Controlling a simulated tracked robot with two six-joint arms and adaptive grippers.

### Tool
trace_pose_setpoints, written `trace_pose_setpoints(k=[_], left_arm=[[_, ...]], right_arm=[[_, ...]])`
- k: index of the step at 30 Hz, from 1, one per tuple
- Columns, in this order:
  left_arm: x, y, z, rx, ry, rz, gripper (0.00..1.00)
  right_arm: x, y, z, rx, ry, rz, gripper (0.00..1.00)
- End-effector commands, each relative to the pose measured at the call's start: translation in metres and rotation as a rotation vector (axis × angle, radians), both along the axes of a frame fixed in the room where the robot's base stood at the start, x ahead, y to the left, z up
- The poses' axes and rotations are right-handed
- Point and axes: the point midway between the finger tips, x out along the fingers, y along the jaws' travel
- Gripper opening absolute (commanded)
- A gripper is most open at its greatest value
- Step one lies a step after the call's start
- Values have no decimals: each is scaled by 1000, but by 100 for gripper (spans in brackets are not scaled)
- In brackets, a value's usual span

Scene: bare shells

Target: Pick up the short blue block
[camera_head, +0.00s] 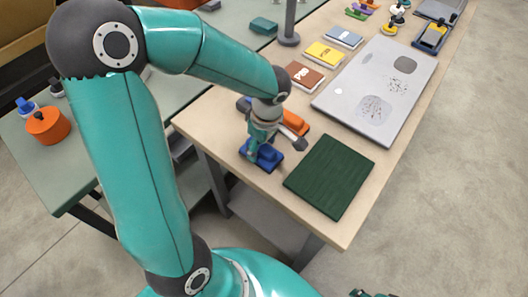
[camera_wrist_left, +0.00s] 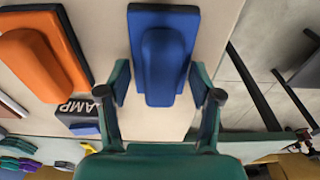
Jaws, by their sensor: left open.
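A blue block with a rounded raised top on a flat blue base (camera_head: 268,158) lies near the left edge of the light table. In the left wrist view the blue block (camera_wrist_left: 163,60) is straight ahead, between the fingers. My left gripper (camera_head: 265,138) is over it in the head view and hides part of it. The left gripper (camera_wrist_left: 162,82) is open, with one finger on each side of the block and a visible gap at each side. A few dark teal parts at the bottom edge of the head view may be my right gripper (camera_head: 371,294); most of it is cut off.
A dark green mat (camera_head: 330,176) lies to the right. Behind are a grey board (camera_head: 350,85), several small books and a grey post (camera_head: 289,25).

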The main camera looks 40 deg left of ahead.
Motion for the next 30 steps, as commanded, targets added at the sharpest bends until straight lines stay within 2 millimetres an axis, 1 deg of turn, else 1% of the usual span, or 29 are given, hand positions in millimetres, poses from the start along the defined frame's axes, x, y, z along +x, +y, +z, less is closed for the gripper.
trace_pose_setpoints(k=[17, 24, 30], left_arm=[[0, 0, -4, 0, -1, 0, 65], [0, 0, -3, 0, -1, -1, 25], [1, 0, -3, 0, -1, -1, 22]], right_arm=[[0, 0, -9, 0, 0, 0, 40], [0, 0, -8, 0, 0, 0, 40], [0, 0, -8, 0, 0, 0, 40]])
